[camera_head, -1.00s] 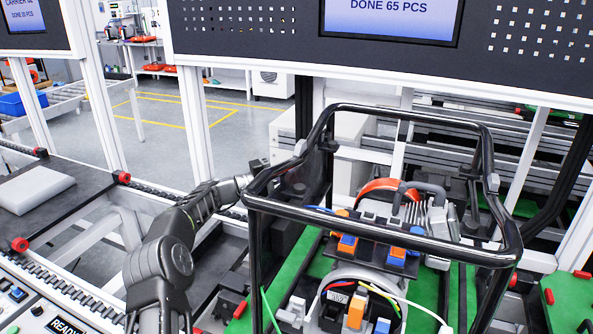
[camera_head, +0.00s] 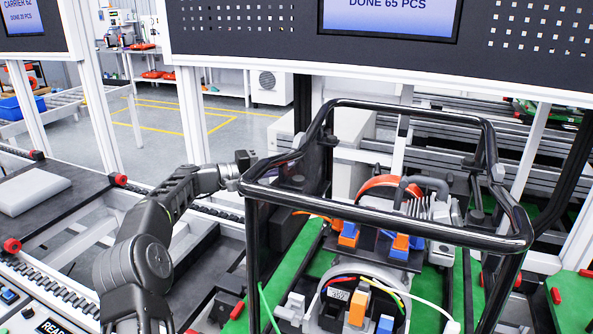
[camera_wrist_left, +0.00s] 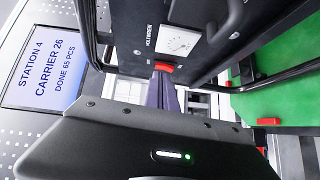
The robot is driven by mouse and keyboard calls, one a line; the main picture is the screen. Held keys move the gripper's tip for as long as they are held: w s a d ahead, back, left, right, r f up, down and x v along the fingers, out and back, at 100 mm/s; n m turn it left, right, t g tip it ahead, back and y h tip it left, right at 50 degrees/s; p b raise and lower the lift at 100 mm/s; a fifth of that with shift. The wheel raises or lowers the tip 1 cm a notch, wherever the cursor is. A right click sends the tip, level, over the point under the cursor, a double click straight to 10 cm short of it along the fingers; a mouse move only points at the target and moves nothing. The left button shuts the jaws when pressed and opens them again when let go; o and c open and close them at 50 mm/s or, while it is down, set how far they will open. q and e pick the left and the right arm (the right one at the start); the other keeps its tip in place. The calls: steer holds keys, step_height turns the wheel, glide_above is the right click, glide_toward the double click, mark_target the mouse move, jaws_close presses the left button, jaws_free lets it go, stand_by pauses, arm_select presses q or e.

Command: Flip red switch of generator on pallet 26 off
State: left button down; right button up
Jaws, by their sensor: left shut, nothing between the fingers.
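The generator stands in a black tubular frame (camera_head: 405,236) on a green pallet (camera_head: 305,255) in the head view. In the head view the left arm reaches the frame's far left side, where the fingertips are largely hidden. The switch does not show there. My right gripper is not in view.
A screen (camera_wrist_left: 47,78) in the wrist view reads Station 4, Carrier 26. The frame's tubes stand close around the left gripper. A dark carrier with a grey box (camera_head: 32,190) is at the left. Overhead display panels (camera_head: 245,40) span the back.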

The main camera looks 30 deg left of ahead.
arm_select(q)
steer(key=v, duration=0.3)
steer(key=shift+s+a+b, duration=0.25)
steer(key=shift+a+b, duration=0.05)
steer(key=shift+a, duration=0.05)
